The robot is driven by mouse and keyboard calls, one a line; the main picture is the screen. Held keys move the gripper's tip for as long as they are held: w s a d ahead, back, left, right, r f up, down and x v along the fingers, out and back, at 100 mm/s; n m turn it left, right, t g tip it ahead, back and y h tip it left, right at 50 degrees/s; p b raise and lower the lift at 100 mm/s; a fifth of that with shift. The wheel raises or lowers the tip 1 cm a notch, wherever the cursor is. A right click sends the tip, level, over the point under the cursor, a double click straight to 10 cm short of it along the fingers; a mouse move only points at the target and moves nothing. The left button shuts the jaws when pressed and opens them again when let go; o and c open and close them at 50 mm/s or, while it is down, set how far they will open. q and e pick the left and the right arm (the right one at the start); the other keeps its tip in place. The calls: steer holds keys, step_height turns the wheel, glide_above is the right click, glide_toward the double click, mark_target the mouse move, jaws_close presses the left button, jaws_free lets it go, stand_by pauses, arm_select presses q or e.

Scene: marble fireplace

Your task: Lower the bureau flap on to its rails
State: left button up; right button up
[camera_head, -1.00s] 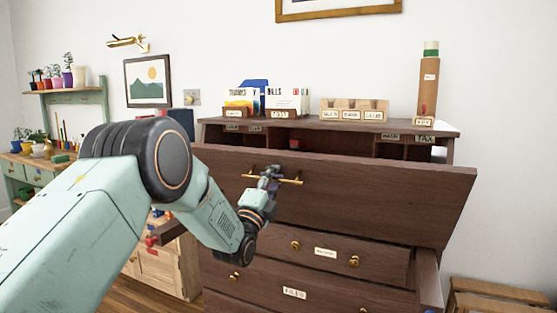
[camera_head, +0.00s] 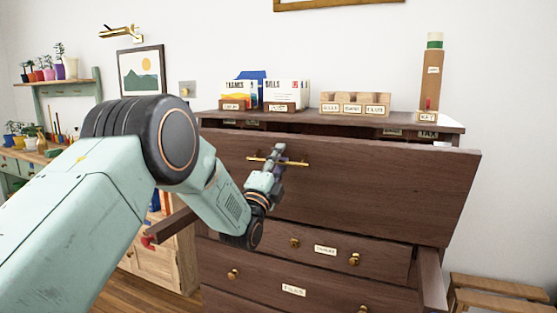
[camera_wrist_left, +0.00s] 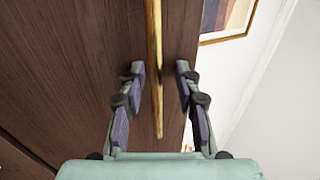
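The bureau flap (camera_head: 400,185) is dark wood and leans outward a little, partly open, with a narrow gap above its top edge. A brass bar handle (camera_head: 296,163) is fixed on its face. My left gripper (camera_head: 276,152) is at the handle. In the left wrist view the gripper (camera_wrist_left: 160,70) is open, with one finger on each side of the bar (camera_wrist_left: 158,100) and space between. The left rail (camera_head: 174,225), with a red end, and the right rail (camera_head: 431,280) stick out below the flap. My right gripper is not in view.
Card boxes (camera_head: 286,93), a wooden sorter (camera_head: 355,103) and a tall cardboard tube (camera_head: 431,80) stand on the bureau top. Drawers with brass knobs (camera_head: 354,259) are below the flap. A wooden stool (camera_head: 500,290) stands at the right.

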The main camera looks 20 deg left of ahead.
arm_select(q)
steer(key=shift+s+a+f, duration=0.2)
steer(key=shift+s+f, duration=0.25)
steer(key=shift+f, duration=0.05)
steer(key=v, duration=0.7)
steer(key=shift+f+b, duration=0.3)
steer(key=shift+f, duration=0.15)
stand_by(0.4)
